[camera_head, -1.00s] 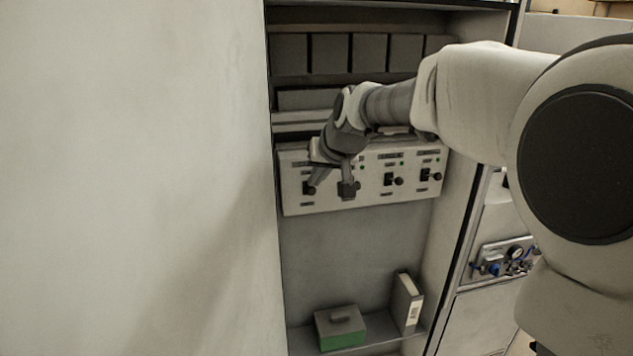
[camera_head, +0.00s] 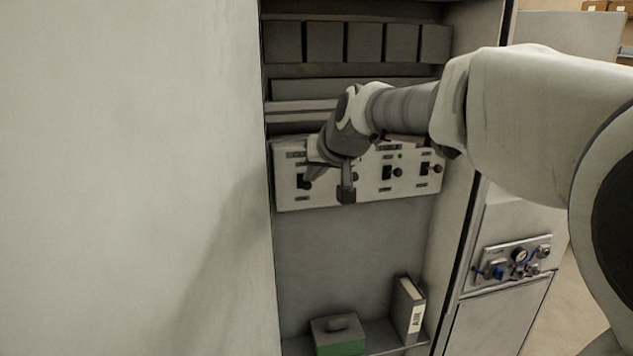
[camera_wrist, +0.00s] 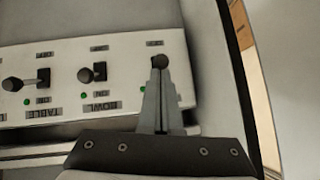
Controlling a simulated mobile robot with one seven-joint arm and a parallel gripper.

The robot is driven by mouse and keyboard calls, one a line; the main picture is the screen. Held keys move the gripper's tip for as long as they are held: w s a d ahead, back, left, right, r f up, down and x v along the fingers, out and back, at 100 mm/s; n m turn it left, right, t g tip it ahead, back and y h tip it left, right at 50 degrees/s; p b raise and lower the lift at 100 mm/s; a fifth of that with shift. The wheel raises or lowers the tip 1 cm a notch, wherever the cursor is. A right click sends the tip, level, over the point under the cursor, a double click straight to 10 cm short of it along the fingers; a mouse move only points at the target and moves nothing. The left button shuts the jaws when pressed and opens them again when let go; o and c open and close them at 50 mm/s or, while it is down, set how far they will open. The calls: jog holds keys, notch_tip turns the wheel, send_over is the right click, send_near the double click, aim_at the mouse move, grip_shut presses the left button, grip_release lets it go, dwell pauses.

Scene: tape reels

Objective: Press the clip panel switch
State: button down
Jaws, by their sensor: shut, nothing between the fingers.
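A pale switch panel (camera_head: 410,187) with several black toggle switches hangs in the cabinet recess. My gripper (camera_head: 314,172) is shut and empty at the panel's left end, its fingers pointing at the leftmost switch (camera_head: 303,183). In the wrist view, the panel appears upside down, and my shut fingers (camera_wrist: 157,88) reach a black switch knob (camera_wrist: 159,62). I cannot tell if they touch. My fingers cover most of that switch and its label, so I cannot read "clip". Neighbouring switches are labelled BOWL (camera_wrist: 99,73) and TABLE (camera_wrist: 43,78).
Dark boxes (camera_head: 364,42) line the shelf above the panel. A green-sided box (camera_head: 338,340) and a binder (camera_head: 408,310) stand on the shelf below. A plain pale surface (camera_head: 130,180) fills the left.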

jog(key=shift+s+d+f+t+y+b, duration=0.15)
jog(key=shift+f+t+b, duration=0.25)
jog(key=shift+b, duration=1.25)
jog(key=shift+s+a+f+t+y+b, duration=0.15)
jog(key=shift+f+t+b, duration=0.3)
jog(key=shift+b, duration=1.15)
jog(key=shift+s+d+f+t+y+b, duration=0.2)
jog(key=shift+f+b, duration=0.35)
jog(key=shift+b, duration=1.1)
jog(key=shift+w+r+p, duration=0.1)
jog(key=shift+r+p, duration=0.25)
jog(key=shift+r, duration=0.15)
jog(key=shift+a, duration=0.1)
jog(key=shift+r+p, duration=0.6)
jog(key=shift+r, duration=0.2)
jog(key=p+v, duration=0.1)
jog(key=v, duration=1.2)
jog(key=shift+d+f, duration=0.2)
jog(key=shift+f, duration=0.1)
